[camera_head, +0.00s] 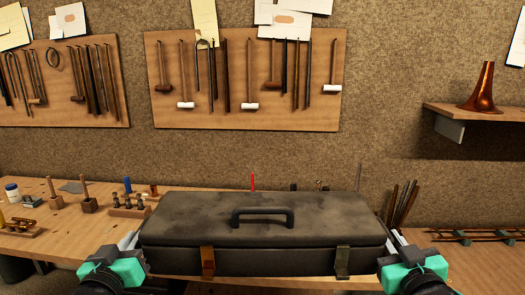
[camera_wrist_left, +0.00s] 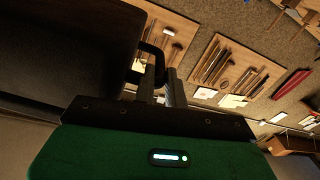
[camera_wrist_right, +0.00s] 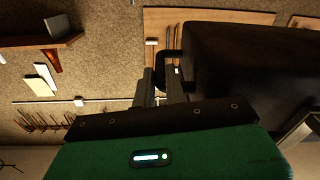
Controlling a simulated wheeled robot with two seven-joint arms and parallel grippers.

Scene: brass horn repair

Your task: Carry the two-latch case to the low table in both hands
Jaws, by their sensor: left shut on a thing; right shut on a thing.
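The dark two-latch case (camera_head: 262,257) fills the lower middle of the head view, lid closed, looking level. Its top handle (camera_head: 263,212) lies on the lid. A brown latch (camera_head: 208,262) and a grey-green latch (camera_head: 342,262) are on its front. My left gripper (camera_head: 131,240) is shut at the case's left end, on a dark side handle (camera_wrist_left: 139,72) in the left wrist view. My right gripper (camera_head: 394,238) is shut at the right end, on the other side handle (camera_wrist_right: 159,66) in the right wrist view. The low table is not in view.
A wooden workbench (camera_head: 60,238) runs behind the case, with small tools at left and dark rods (camera_head: 405,200) at right. I cannot tell whether the case touches it. Tool boards (camera_head: 240,120) hang on the wall. A shelf (camera_head: 490,112) at right holds a copper bell (camera_head: 482,92).

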